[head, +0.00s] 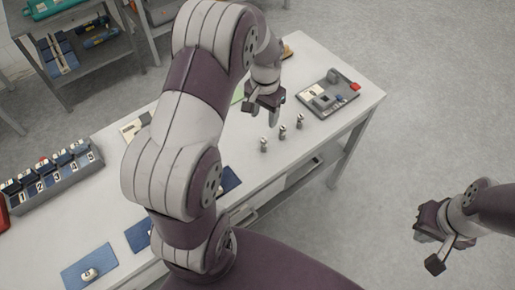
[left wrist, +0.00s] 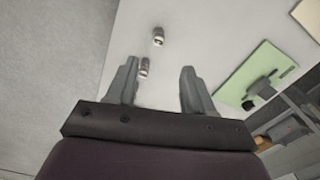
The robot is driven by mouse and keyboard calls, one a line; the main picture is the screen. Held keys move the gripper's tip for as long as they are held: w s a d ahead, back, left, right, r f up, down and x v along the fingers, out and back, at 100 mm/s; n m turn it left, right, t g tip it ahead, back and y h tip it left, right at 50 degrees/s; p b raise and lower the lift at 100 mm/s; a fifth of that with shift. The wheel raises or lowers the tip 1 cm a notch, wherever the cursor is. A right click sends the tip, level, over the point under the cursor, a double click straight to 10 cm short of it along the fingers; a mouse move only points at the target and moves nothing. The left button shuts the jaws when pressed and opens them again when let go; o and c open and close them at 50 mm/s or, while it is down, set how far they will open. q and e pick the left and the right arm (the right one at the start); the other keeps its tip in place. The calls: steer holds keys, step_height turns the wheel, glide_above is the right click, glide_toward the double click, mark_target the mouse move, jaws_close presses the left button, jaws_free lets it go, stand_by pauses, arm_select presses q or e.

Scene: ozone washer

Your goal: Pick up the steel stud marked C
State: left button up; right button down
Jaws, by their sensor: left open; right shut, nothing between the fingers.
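Three small steel studs stand upright in a slanting row on the white table: a near one (head: 264,145), a middle one (head: 282,131) and a far one (head: 299,121). No letter on them is readable, so I cannot tell which is C. My left gripper (head: 265,112) is open and empty above the table, behind the row in the head view. The left wrist view shows two studs, one (left wrist: 158,36) beyond the fingertips and one (left wrist: 145,68) close to the left finger; the third is not visible there. My right gripper (head: 436,240) is shut and empty, off the table's right side.
A grey fixture (head: 328,98) with a red part sits at the table's far right corner. A numbered rack (head: 48,181) stands at the left. Blue mats lie along the front, one bearing a small object (head: 90,274). A green mat (left wrist: 262,75) lies right of the fingers.

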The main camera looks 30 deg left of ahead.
mark_target(264, 139)
arm_select(q)
step_height(264, 139, down, 12)
steer(key=shift+d+f+p, duration=0.1)
steer(key=shift+p, duration=0.75)
jaws_close()
